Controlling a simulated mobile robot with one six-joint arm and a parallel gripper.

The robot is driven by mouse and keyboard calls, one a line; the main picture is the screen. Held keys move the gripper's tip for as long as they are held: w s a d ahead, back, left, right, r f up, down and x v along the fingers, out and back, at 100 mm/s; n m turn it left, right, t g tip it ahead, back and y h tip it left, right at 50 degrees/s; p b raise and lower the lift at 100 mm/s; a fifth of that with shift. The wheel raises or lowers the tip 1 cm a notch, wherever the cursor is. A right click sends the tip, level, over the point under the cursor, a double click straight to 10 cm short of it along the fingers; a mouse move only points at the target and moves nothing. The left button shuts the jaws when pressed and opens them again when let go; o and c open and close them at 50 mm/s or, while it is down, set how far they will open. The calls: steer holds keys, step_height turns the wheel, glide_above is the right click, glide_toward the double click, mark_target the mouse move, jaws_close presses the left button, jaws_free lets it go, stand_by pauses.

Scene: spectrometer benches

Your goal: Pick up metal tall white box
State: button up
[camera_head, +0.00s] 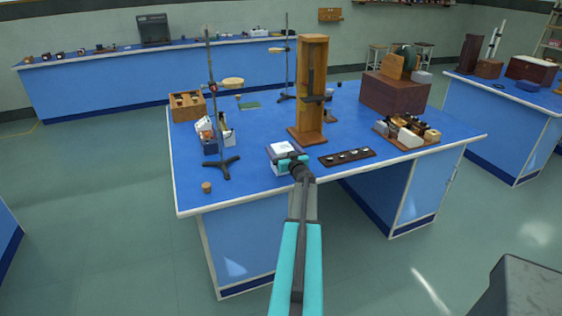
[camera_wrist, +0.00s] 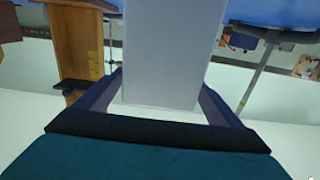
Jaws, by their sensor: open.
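The white box (camera_head: 281,149) stands on the blue bench top near its front edge, with a dark marking on its top. My gripper (camera_head: 291,162) is at its front right side and hides part of it. In the wrist view the box is a tall pale grey-white block (camera_wrist: 172,45) filling the middle. The two dark fingers of my gripper (camera_wrist: 160,98) are apart, one on each side of the box. I cannot tell whether either finger touches it.
A wooden stand (camera_head: 312,90) rises behind the box. A dark strip with several pale discs (camera_head: 347,156) lies to its right. A metal retort stand (camera_head: 221,168) and a small cork (camera_head: 206,187) are to its left. The bench's front left corner area is mostly clear.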

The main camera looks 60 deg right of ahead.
steer(key=c, duration=2.1)
steer(key=shift+c, duration=0.2)
steer(key=shift+r, duration=0.25)
